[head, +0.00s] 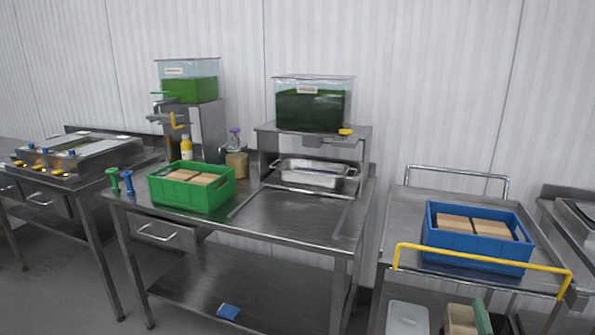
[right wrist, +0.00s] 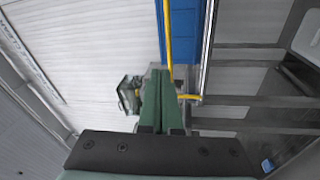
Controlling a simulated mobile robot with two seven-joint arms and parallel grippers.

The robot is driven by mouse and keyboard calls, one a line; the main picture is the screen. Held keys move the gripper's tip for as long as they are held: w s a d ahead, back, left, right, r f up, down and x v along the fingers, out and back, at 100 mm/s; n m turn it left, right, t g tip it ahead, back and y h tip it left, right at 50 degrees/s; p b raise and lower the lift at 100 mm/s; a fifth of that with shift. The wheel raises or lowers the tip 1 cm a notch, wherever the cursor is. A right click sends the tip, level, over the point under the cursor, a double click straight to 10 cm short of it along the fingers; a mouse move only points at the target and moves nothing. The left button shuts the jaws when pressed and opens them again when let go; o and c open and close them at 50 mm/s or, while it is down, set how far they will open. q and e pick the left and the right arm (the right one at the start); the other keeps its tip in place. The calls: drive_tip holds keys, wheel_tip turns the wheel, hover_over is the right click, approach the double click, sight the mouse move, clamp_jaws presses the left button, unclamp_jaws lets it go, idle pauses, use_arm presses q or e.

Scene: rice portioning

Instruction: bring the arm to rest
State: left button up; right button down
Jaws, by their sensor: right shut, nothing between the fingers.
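My right gripper (right wrist: 158,76) shows in the right wrist view with its two green fingers together, shut and empty. In the head view, green at the bottom edge (head: 481,312) appears to be this gripper, low in front of the cart; most of the arm is out of the picture. The yellow rail and the blue crate (right wrist: 186,30) show beyond the fingers in the right wrist view. My left gripper is not in view.
The steel cart (head: 397,232) carries the blue crate (head: 475,260) with brown boxes, behind a yellow rail (head: 470,256). A steel table (head: 290,222) holds a green crate (head: 192,197) with brown boxes and a metal pan (head: 312,178). Its front right is clear.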

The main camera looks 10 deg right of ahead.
drive_tip(key=s+a+f+m+g+y, duration=0.2)
drive_tip(key=s+a+f+y, duration=0.25)
drive_tip(key=a+f, duration=0.45)
drive_tip(key=s+a+f+m+g+y, duration=0.3)
drive_tip(key=s+a+f, duration=0.3)
drive_tip(key=a, duration=0.5)
drive_tip(key=s+a+f+m+g+y, duration=0.3)
drive_tip(key=s+a+f+m+g, duration=0.1)
drive_tip(key=s+a, duration=0.9)
drive_tip(key=shift+a+f, duration=0.3)
drive_tip(key=shift+f, duration=0.2)
drive_tip(key=shift+s, duration=0.1)
